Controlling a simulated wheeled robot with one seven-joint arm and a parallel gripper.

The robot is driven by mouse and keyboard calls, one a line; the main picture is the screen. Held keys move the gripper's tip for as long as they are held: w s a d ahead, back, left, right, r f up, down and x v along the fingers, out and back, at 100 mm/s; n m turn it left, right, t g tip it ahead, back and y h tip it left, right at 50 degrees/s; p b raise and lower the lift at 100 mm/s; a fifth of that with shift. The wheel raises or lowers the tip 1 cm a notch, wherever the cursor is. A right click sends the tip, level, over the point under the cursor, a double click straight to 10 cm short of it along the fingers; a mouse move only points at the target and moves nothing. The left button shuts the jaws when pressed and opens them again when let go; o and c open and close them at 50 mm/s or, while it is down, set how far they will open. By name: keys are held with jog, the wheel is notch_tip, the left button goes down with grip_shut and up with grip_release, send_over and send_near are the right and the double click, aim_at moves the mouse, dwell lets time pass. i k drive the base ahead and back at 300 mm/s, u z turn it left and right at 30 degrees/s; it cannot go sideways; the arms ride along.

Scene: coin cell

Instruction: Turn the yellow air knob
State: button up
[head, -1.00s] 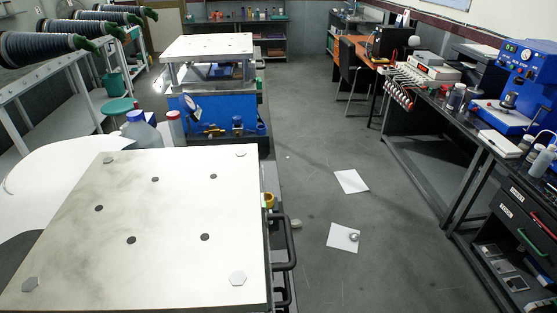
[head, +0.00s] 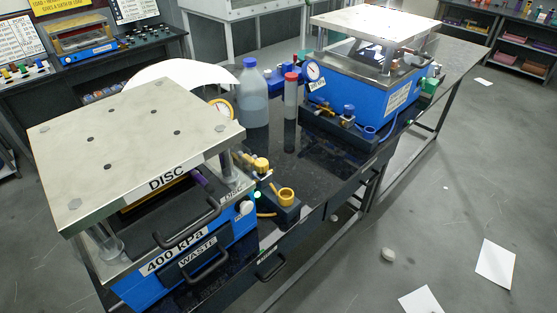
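Two yellow parts show on the right side of the near press: a yellow knob (head: 262,164) on a small fitting, and a yellow ring-shaped piece (head: 286,196) on a dark block just in front of it. I cannot tell for sure which one is the air knob. A small green light (head: 257,195) glows beside them. The near press has a metal top plate (head: 120,140) marked "DISC" and a blue base (head: 150,290) marked "400 kPa" and "WASTE". My gripper is not in view.
A second blue press (head: 370,85) stands further back on the same black bench (head: 275,145). A jug (head: 251,95) and a red-capped bottle (head: 291,95) stand between the presses. Papers (head: 495,263) lie on the floor to the right, where there is free room.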

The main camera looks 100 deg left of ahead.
aim_at(261, 165)
jog(key=u, duration=2.7)
jog(key=i, duration=0.6)
jog(key=u, duration=1.3)
